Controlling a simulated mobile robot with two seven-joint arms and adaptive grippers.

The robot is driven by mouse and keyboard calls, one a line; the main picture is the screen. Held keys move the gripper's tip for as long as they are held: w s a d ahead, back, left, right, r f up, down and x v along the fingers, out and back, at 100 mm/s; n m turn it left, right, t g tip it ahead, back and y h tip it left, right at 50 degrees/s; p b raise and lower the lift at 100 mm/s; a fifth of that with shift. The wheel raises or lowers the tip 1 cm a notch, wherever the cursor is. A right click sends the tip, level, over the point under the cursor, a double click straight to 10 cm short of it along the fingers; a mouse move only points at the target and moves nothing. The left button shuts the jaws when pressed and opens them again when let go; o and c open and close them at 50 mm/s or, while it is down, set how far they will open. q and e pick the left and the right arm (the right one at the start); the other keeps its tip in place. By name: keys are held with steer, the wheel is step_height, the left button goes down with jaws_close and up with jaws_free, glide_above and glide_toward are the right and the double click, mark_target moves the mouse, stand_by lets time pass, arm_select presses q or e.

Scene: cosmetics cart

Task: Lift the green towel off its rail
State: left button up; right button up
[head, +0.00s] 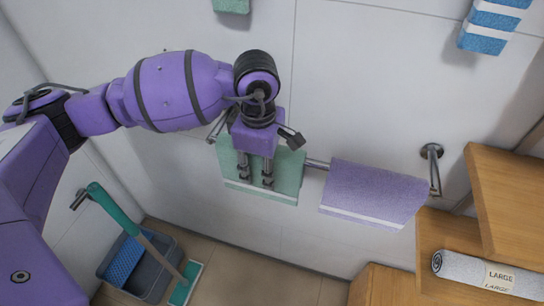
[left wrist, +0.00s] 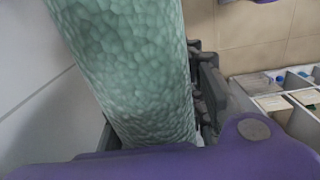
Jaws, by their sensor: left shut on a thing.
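The green towel (head: 290,176), with a white band near its lower edge, hangs at the left part of the metal rail (head: 317,164) on the wall. My left gripper (head: 255,183) is over the front of this towel, pointing down, and hides its middle. In the left wrist view the green towel (left wrist: 135,60) fills the space between the dark fingers, and the gripper is shut on it. The towel still appears at the rail; whether it touches the bar behind the gripper is hidden. My right gripper is not in view.
A purple towel (head: 370,194) hangs on the same rail, just right of the green one. Wooden shelves (head: 510,205) with a rolled towel (head: 485,273) stand at the right. A bucket (head: 150,272) and a green-handled mop (head: 120,212) are at lower left. A divided white tray (left wrist: 300,122) shows at right.

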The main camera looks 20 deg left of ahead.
arm_select(q)
steer(key=shift+r, duration=0.15)
step_height(320, 180, up, 16)
steer(key=shift+f, duration=0.1)
steer(key=shift+r, duration=0.95)
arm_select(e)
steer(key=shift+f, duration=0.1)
arm_select(q)
steer(key=shift+r, duration=0.5)
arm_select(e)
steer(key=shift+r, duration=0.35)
arm_select(q)
steer(key=shift+s, duration=0.1)
